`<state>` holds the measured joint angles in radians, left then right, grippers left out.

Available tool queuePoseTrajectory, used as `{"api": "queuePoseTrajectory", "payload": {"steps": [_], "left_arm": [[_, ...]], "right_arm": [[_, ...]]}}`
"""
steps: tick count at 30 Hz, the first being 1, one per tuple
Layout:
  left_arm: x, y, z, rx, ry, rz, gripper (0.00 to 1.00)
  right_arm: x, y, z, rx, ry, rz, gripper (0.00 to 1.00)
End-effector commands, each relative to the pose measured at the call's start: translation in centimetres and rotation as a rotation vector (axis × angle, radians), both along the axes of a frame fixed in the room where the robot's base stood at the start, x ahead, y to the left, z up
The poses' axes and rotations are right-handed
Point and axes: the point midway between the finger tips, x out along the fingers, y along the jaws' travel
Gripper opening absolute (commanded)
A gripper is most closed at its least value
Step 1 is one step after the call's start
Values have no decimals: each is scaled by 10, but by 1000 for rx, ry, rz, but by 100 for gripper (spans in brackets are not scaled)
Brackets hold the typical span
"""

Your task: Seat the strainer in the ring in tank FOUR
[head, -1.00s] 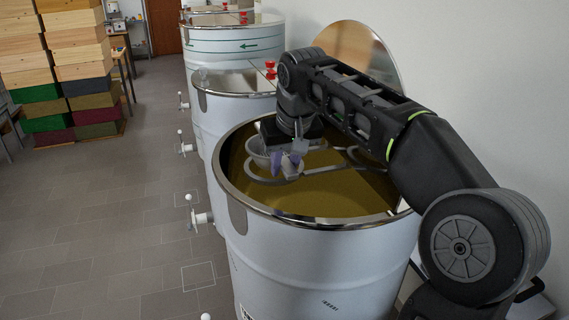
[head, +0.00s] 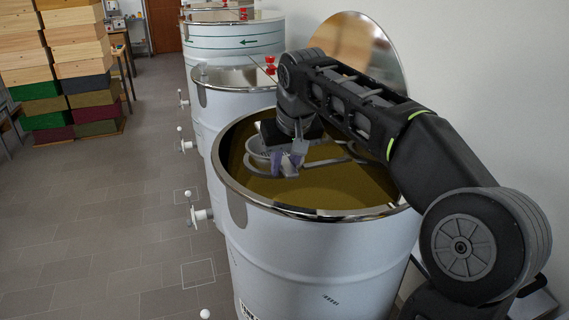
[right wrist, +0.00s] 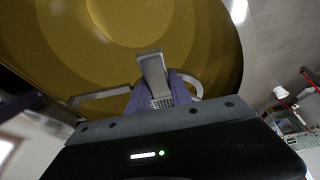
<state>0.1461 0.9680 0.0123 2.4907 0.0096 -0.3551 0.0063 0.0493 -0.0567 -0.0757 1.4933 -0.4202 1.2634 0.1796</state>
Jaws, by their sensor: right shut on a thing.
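My right gripper (head: 287,160), with purple fingertips, reaches down inside the nearest tank (head: 300,255) and is shut on the strainer (head: 258,146). The strainer is a grey bowl, partly hidden by the gripper, held near the tank's left inner side. Grey bars of the ring (head: 335,160) stretch across the tank above the amber liquid. I cannot tell whether the strainer touches the ring. In the right wrist view, the purple fingers (right wrist: 160,92) close around a grey tab and a patch of mesh, with ring bars on either side. The tank's label is cut off. My left gripper is out of view.
More white tanks (head: 235,95) stand in a row behind, with side valves (head: 200,215) on the left. A round lid (head: 350,45) leans by the wall at right. Stacked wooden boxes (head: 80,60) stand at back left. The tiled floor (head: 100,220) at left is clear.

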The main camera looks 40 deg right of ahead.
Motion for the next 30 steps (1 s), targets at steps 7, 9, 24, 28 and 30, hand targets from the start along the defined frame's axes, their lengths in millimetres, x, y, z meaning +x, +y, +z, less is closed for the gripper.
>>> {"api": "queuePoseTrajectory", "payload": {"steps": [7,9,24,28,30], "left_arm": [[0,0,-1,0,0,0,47],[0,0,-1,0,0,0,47],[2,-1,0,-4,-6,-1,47],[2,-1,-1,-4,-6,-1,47],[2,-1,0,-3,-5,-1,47]], "right_arm": [[0,0,-2,0,2,0,41],[0,-1,-2,0,3,-2,46],[-4,0,8,-1,1,-3,51],[-11,4,28,-1,-2,-1,51],[-16,6,41,-1,-3,0,51]]}}
